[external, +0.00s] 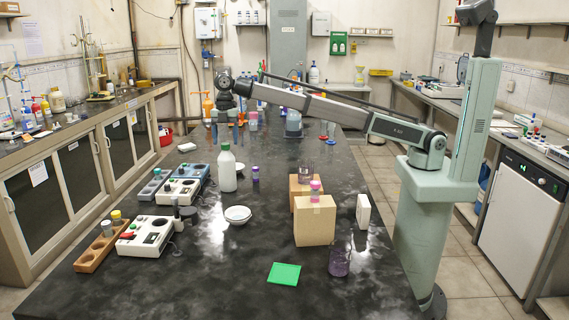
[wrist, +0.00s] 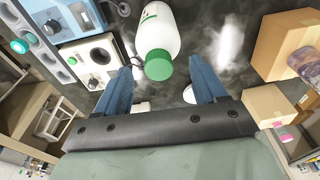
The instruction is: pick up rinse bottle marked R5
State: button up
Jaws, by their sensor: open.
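A white bottle with a green cap (external: 228,170) stands upright on the dark bench. It also shows in the wrist view (wrist: 159,28), its cap between my fingers in the picture. A green mark shows on its side, but I cannot read R5 on it. My gripper (external: 225,125) points down, above the cap's level in the external view. Its blue fingers (wrist: 159,64) are apart with nothing held. I see no contact with the bottle, and the gap to it is hard to judge.
Instrument boxes (external: 181,190) stand left of the bottle. A small purple-capped vial (external: 255,178) is close on its right, with white dishes (external: 237,215) in front. Cardboard boxes (external: 315,222) stand farther right. A green pad (external: 284,274) lies near the front, with bare bench around it.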

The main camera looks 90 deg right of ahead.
aim_at(226, 144)
jog(key=f, duration=0.3)
jog(key=shift+a+f, duration=0.2)
jog(key=shift+f, duration=0.05)
jog(key=shift+w, duration=0.1)
grip_shut()
dwell(0.4)
